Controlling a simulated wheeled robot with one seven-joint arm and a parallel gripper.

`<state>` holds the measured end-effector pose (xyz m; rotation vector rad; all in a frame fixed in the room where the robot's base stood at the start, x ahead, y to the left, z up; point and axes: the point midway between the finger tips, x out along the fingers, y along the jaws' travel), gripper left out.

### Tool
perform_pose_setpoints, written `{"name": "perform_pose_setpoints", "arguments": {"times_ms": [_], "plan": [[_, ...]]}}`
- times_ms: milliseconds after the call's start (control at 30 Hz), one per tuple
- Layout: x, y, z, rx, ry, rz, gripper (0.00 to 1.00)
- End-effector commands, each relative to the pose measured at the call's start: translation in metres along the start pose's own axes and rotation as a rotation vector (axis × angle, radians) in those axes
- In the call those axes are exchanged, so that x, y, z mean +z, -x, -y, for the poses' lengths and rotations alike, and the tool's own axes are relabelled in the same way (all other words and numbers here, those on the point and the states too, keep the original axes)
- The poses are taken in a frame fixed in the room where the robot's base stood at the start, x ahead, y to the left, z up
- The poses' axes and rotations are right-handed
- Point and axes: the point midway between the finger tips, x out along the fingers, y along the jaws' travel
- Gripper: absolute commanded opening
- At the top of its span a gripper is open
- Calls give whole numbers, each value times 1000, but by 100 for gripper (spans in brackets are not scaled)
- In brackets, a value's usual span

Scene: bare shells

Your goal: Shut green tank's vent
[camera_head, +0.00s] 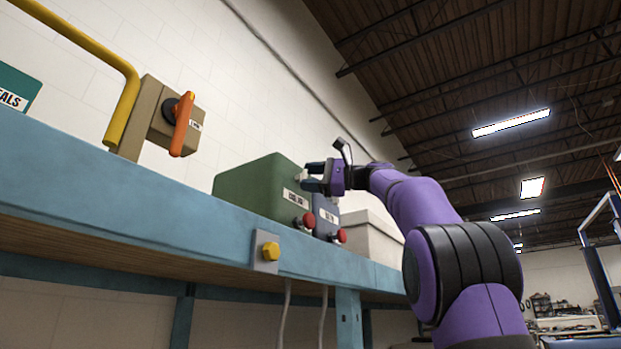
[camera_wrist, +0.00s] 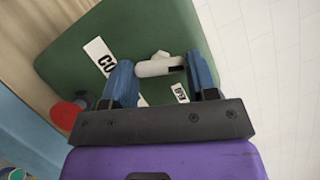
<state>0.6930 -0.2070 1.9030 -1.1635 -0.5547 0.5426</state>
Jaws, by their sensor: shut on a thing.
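The green tank (camera_head: 250,190) stands on the blue-edged bench, with a white label and a red knob (camera_head: 309,220) on its front. In the wrist view the tank (camera_wrist: 140,30) fills much of the picture. A white vent lever (camera_wrist: 158,68) with a dark end lies sideways between my blue fingers, beside a small label (camera_wrist: 180,93) that seems to read OPEN. My gripper (camera_wrist: 160,75) is shut on this lever.
A blue-grey tank (camera_head: 326,214) with a red knob stands close to the green one. A pale box (camera_head: 372,236) is behind my arm. An orange-handled switch box (camera_head: 165,115), a yellow pipe (camera_head: 95,45) and a yellow button (camera_head: 270,251) are to the left.

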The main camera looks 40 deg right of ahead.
Motion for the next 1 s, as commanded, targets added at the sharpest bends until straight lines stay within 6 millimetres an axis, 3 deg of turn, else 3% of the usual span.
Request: {"name": "perform_pose_setpoints", "arguments": {"times_ms": [400,1000], "plan": [[0,0,1,105,247,1,30],[-1,0,1,136,315,2,30]]}}
